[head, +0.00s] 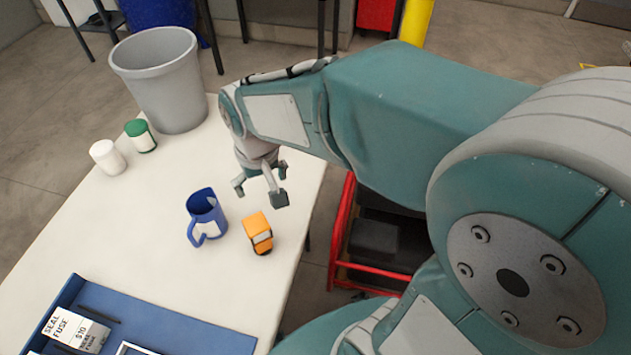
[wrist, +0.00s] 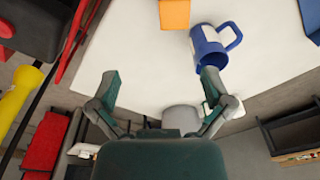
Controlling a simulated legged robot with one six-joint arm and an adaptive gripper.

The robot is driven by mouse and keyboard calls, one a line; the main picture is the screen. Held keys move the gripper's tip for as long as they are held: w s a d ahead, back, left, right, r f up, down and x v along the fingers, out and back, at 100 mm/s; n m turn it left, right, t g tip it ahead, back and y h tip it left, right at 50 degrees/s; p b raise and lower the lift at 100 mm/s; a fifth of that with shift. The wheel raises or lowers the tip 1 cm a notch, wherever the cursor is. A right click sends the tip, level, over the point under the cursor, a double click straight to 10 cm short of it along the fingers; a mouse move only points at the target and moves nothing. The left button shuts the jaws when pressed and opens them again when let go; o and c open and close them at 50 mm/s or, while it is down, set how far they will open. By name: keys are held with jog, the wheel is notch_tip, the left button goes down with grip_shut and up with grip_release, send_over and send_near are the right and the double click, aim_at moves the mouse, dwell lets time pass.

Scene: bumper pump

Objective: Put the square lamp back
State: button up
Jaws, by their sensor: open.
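The square lamp appears to be the small orange block (head: 257,226) with a pale and dark face, on the white table to the right of a blue mug. It also shows at the top edge of the wrist view (wrist: 174,13), partly cut off. My gripper (head: 259,190) is open and empty, pointing down above the table, just behind the lamp and apart from it. In the wrist view my gripper (wrist: 160,83) has its two fingers spread wide, with bare table between them. A blue tray (head: 200,333) lies at the table's near left.
The blue mug (head: 205,213) stands close to the lamp. A box with printed lettering (head: 75,330) sits in the tray. A white jar (head: 107,157), a green-lidded jar (head: 140,135) and a grey bin (head: 163,85) stand farther back. The table's middle left is clear.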

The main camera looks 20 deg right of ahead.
jog(key=s+d+r+m+t, duration=0.1)
jog(key=s+d+r+t, duration=0.3)
jog(key=s+d+r, duration=0.4)
jog(key=s, duration=0.3)
jog(key=shift+w+r, duration=0.1)
dwell(1.0)
